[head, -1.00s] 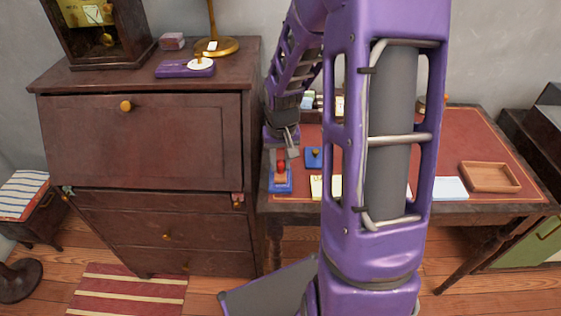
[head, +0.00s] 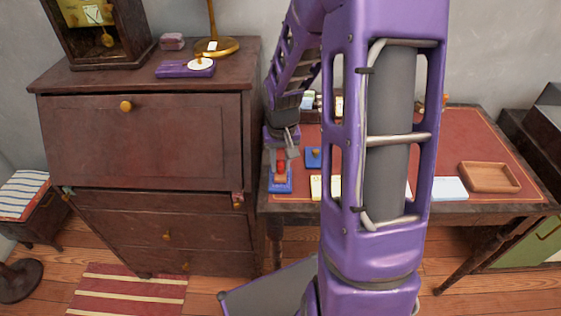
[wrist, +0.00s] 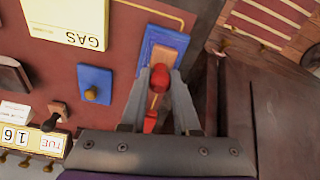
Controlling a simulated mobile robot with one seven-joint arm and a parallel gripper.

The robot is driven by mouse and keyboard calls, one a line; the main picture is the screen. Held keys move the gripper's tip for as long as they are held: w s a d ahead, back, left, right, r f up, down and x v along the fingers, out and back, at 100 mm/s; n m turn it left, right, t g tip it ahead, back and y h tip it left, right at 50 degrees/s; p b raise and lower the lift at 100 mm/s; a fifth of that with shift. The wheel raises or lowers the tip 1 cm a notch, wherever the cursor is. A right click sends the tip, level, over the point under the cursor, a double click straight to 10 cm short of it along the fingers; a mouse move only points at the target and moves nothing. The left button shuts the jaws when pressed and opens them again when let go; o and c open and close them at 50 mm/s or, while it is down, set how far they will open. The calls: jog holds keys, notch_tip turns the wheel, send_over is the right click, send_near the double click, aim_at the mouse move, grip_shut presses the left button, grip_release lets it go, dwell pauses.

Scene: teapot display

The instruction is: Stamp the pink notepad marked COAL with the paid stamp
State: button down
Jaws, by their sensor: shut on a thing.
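My gripper (wrist: 158,98) is shut on a red-knobbed stamp (wrist: 160,73), upright over a blue pad (wrist: 148,58) at the left front of the desk. In the head view the stamp (head: 281,169) sits at or just above the blue pad (head: 281,188); I cannot tell whether they touch. I cannot read any marking on the stamp. A cream notepad marked GAS (wrist: 68,18) lies near it in the wrist view. No pink notepad marked COAL shows; my arm hides the middle of the desk in the head view.
A blue block with a brass knob (wrist: 95,84), a dark-handled stamp (wrist: 57,111) and a date block (wrist: 35,138) stand nearby. A pale pad (head: 450,189) and wooden tray (head: 488,177) lie at the desk's right. A tall brown bureau (head: 145,140) stands close left.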

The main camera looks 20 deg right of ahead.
jog(key=shift+r+p, duration=2.7)
jog(key=shift+r, duration=0.8)
jog(key=shift+d, duration=0.15)
